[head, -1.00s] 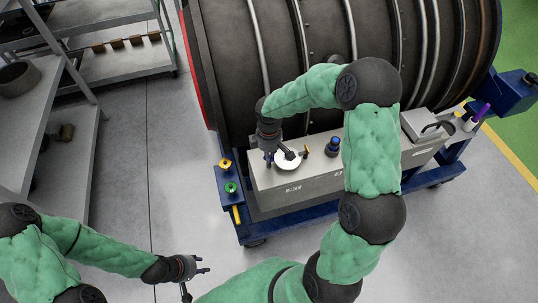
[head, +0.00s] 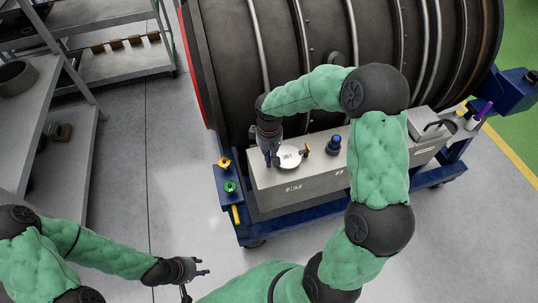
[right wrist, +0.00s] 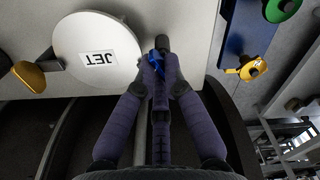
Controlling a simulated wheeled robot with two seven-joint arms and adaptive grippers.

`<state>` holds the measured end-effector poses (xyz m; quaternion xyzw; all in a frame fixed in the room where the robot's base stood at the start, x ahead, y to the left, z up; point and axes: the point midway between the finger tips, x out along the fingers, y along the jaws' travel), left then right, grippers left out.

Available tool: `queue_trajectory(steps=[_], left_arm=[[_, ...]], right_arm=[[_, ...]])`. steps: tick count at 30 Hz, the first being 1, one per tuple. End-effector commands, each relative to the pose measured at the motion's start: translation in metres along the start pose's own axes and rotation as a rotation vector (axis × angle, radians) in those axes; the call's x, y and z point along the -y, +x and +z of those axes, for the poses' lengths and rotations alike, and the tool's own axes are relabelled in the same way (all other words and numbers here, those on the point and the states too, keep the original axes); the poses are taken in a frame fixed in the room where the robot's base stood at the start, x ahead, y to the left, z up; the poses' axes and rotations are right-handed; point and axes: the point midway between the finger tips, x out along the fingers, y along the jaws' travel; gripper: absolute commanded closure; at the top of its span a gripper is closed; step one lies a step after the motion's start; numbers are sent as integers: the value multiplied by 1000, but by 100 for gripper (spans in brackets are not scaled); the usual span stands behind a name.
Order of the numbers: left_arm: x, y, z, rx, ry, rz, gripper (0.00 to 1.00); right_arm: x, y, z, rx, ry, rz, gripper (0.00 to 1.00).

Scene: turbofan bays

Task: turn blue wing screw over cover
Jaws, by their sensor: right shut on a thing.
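The round white cover (head: 289,161), labelled JET, lies on top of the long grey box; it also shows in the right wrist view (right wrist: 92,38). The blue wing screw (right wrist: 161,70) is at the cover's edge, mostly hidden between my fingertips in the right wrist view. My right gripper (head: 272,160) points down at the cover's left edge and is shut on the blue wing screw; its fingers also show in the right wrist view (right wrist: 163,85). My left gripper (head: 200,279) is open and empty, low over the floor.
A yellow wing piece (right wrist: 28,76) sits at the cover's opposite edge. A dark blue knob (head: 333,145) stands further right on the grey box (head: 310,187). A blue bracket (head: 229,174) with yellow and green knobs is at left. The engine casing (head: 380,40) rises behind.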

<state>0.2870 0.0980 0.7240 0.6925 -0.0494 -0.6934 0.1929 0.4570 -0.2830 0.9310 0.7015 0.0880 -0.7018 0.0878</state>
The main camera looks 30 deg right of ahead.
Motion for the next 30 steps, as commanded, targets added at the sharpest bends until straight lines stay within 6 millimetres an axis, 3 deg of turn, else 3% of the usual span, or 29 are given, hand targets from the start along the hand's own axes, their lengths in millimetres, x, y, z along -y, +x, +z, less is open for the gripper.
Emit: queue_trajectory(steps=[15,30], left_arm=[[5,13,0,0,0,0,60],[6,16,-1,0,0,0,60]], right_arm=[[0,0,1,-1,392,0,100],[0,0,1,0,502,0,100]])
